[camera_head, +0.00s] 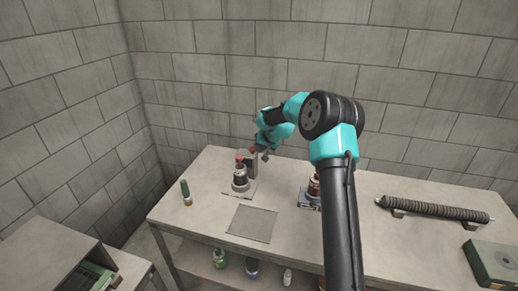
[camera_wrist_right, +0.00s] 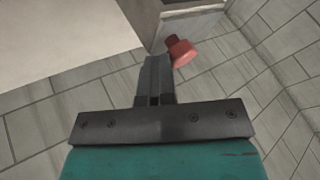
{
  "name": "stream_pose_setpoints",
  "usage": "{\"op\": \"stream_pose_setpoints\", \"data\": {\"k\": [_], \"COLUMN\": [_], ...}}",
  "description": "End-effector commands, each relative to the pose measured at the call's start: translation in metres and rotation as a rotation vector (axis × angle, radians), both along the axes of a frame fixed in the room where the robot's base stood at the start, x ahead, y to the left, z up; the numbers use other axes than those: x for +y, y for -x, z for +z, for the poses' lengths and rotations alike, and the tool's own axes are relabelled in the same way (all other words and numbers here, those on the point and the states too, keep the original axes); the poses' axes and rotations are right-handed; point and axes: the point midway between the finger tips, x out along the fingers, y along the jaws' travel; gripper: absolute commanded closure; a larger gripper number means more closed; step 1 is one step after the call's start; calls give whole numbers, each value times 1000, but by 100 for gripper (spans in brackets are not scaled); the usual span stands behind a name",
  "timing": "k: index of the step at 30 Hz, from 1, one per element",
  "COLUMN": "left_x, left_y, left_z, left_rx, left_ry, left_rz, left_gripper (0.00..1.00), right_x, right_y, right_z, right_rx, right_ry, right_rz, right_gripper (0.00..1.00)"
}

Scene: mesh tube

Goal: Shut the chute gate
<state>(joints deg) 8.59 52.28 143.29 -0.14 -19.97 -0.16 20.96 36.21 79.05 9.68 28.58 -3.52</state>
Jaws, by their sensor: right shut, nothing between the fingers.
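The chute seems to be the small grey upright housing (camera_head: 251,168) at the back of the table. A red knob (camera_wrist_right: 182,50) sticks out beside a pale grey panel (camera_wrist_right: 190,24) in the right wrist view, which I take to be the gate. My right gripper (camera_wrist_right: 155,62) is shut and empty, with its fingertips just left of the knob; I cannot tell if they touch. In the head view my right gripper (camera_head: 265,154) is small, right of the housing. How far the gate stands open cannot be made out. My left gripper is not in view.
A green bottle (camera_head: 186,192) is at the left, a flat grey plate (camera_head: 252,224) at the front. A ribbed tube (camera_head: 436,209) lies on supports at right.

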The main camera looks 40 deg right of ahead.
Motion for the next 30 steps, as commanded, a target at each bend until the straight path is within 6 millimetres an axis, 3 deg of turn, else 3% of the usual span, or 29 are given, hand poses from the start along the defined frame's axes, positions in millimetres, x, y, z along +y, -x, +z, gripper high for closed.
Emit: {"op": "stream_pose_setpoints", "data": {"k": [5, 13, 24, 30], "left_x": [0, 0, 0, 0], "left_y": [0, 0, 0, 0], "left_z": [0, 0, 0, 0], "left_rx": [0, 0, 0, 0], "left_ry": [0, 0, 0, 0], "left_rz": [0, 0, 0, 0], "left_gripper": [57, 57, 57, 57], "right_x": [-2, -24, -34, -37], "right_y": [0, 18, 59, 72], "right_z": [1, 1, 60, 78], "right_rx": [-5, -2, -3, -2], "right_ry": [0, 0, 0, 0], "right_rz": [3, 12, 13, 13], "right_gripper": [100, 100, 100, 100]}}
